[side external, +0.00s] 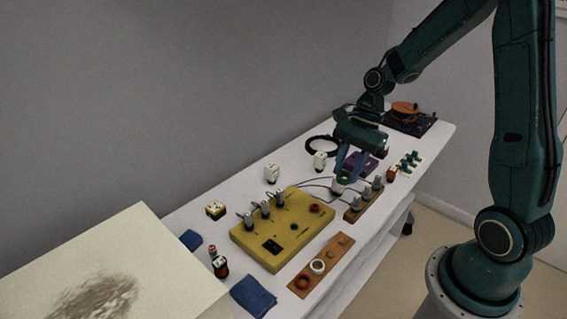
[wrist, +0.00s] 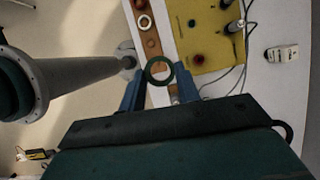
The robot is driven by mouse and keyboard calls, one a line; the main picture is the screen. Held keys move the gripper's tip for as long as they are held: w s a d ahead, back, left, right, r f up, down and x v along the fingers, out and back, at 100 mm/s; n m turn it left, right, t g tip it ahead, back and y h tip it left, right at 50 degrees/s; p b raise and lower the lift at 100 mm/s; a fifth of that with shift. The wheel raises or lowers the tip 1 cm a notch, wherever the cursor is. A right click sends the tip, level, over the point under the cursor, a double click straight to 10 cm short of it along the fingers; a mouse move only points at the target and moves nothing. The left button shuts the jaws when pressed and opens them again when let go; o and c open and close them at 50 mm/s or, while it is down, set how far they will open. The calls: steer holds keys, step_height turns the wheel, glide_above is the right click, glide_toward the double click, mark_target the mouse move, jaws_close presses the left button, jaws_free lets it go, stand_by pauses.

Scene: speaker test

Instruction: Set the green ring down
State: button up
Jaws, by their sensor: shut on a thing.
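The green ring (wrist: 159,84) shows in the wrist view between the two blue fingertips of my gripper (wrist: 158,79), which is shut on it. Its open middle faces the wrist camera. In the side external view my gripper (side external: 342,179) points down over the white table, behind the yellow panel and beside a wooden block with grey-topped pieces. A small patch of green shows between the fingers there; the rest of the ring is hidden. How high the ring is above the table I cannot tell.
The yellow panel (side external: 282,232) carries switches and cables. A wooden strip (side external: 327,260) in front holds a white ring (side external: 318,267) and a reddish ring. The grey-topped block (side external: 354,213), a purple piece (side external: 361,163) and a green-knobbed board (side external: 408,163) are close by. Small white blocks stand behind.

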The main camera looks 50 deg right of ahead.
steer(key=w+a+m+t, duration=0.15)
steer(key=w+m, duration=0.25)
steer(key=w, duration=1.3)
steer(key=m+t+h, duration=0.1)
steer(key=m+t, duration=0.1)
steer(key=m, duration=0.2)
glide_above(238, 199)
steer(key=s+d, duration=0.1)
steer(key=shift+s+f+g, duration=0.1)
steer(key=shift+f+g, duration=0.05)
steer(key=shift+g, duration=0.1)
steer(key=shift+f, duration=0.1)
step_height(238, 199, down, 16)
steer(key=shift+r, duration=0.25)
steer(key=shift+f, duration=0.15)
steer(key=shift+d+f, duration=0.1)
steer(key=shift+f, duration=1.9)
steer(key=shift+f, duration=0.1)
